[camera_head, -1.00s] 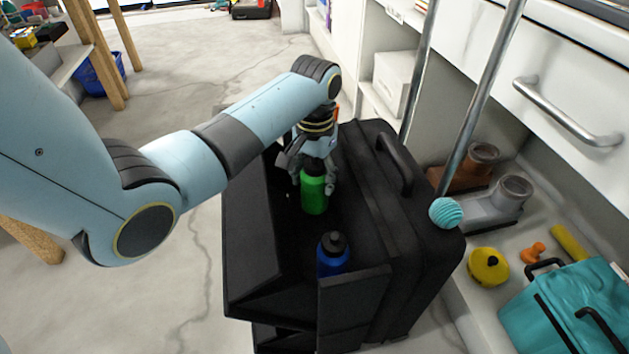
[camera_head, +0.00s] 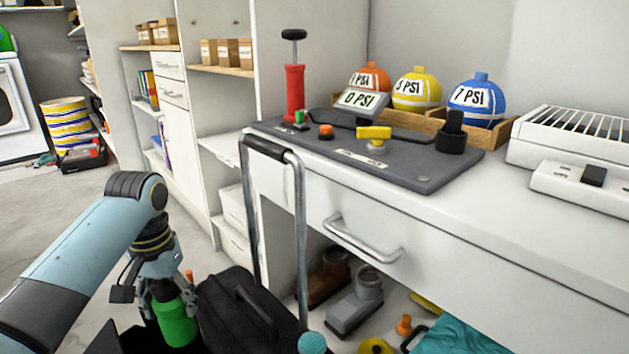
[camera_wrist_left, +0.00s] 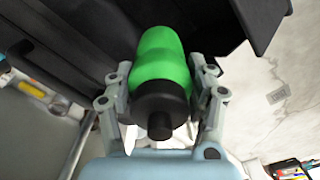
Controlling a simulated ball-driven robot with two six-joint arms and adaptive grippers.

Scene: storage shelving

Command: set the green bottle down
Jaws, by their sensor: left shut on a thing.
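The green bottle (camera_head: 174,322) is upright at the lower left of the head view, with its lower end at the black case (camera_head: 243,310). My left gripper (camera_head: 168,290) comes down from above and is shut on the bottle's top. The left wrist view shows the green bottle (camera_wrist_left: 161,56) with its black cap between the two fingers of my left gripper (camera_wrist_left: 160,98). Whether the bottle's base touches the case floor cannot be told. My right gripper is not in view.
A metal pull handle (camera_head: 302,230) rises from the case. A white counter (camera_head: 460,230) with a grey panel (camera_head: 390,160), a red pump (camera_head: 294,92) and coloured PSI balls stands at the right. Open floor (camera_head: 40,215) is at the left.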

